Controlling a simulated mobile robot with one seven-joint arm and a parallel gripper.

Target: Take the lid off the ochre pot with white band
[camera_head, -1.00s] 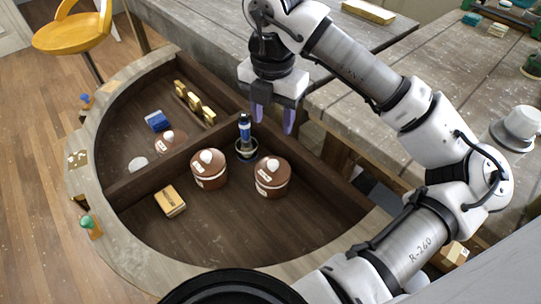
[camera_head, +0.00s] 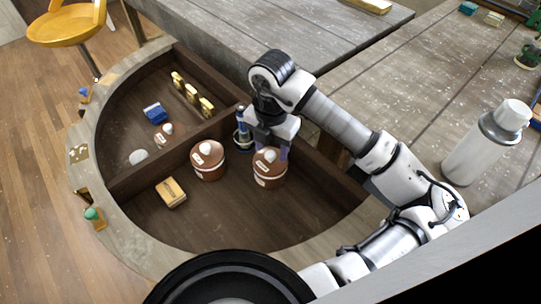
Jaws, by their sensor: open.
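Two lidded reddish-brown pots stand in the front compartment of the curved wooden console. The right pot (camera_head: 270,181) has a pale band or label and a whitish knob on its lid (camera_head: 266,156). The left pot (camera_head: 208,172) looks alike, with a white knob on its lid (camera_head: 206,149). I cannot tell for sure which is the ochre one with the white band. My gripper (camera_head: 270,151) points down over the right pot, its purple fingers open at either side of the knob. Contact cannot be told. Both lids are on.
A blue-topped bottle (camera_head: 242,130) stands just left of my gripper. A wooden divider (camera_head: 150,176) separates the compartments. A tan box (camera_head: 171,192) lies front left. A small pot (camera_head: 163,135), blue block (camera_head: 154,112) and several gold blocks (camera_head: 192,94) are behind. A white bottle (camera_head: 485,145) stands right.

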